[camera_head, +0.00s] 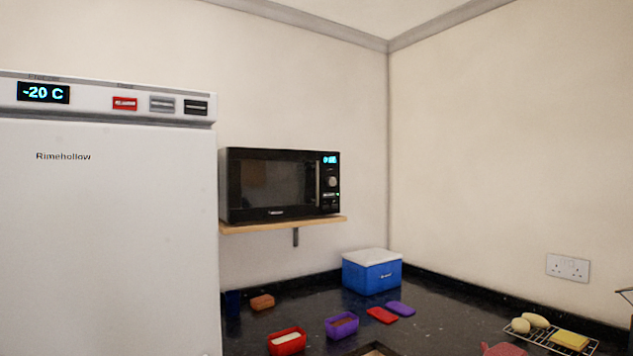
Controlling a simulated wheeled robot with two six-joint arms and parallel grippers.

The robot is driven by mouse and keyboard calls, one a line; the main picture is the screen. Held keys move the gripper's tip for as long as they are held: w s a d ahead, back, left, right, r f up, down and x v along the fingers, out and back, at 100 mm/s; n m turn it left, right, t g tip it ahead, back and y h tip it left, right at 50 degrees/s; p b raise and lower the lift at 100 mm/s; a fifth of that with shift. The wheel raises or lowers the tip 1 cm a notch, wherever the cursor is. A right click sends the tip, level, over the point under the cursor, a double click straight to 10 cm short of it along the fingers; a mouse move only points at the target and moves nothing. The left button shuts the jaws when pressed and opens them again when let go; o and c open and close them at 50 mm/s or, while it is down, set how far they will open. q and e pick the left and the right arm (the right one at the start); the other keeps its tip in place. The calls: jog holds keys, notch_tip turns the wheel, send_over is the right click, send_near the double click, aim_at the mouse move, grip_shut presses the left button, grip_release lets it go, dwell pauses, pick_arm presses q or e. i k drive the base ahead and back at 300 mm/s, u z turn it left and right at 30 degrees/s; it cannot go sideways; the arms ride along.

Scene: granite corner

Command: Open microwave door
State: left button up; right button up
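A black microwave (280,185) sits on a wooden wall shelf (285,225), right of the tall white freezer. Its dark door (268,184) is closed flush with the front. A vertical handle (318,183) runs along the door's right edge, beside a control panel with a lit display and a round knob (332,182). Neither of my grippers can be made out in the head view, so their state is hidden.
A white freezer (110,230) fills the left. The black granite counter (430,318) holds a blue cooler box (372,273), a red container (287,342), a purple container (341,326), two loose lids, and a wire rack (560,342) with food at the right.

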aim_at(262, 183)
jog(key=u, duration=0.4)
jog(key=i, duration=1.1)
jog(key=z, duration=0.3)
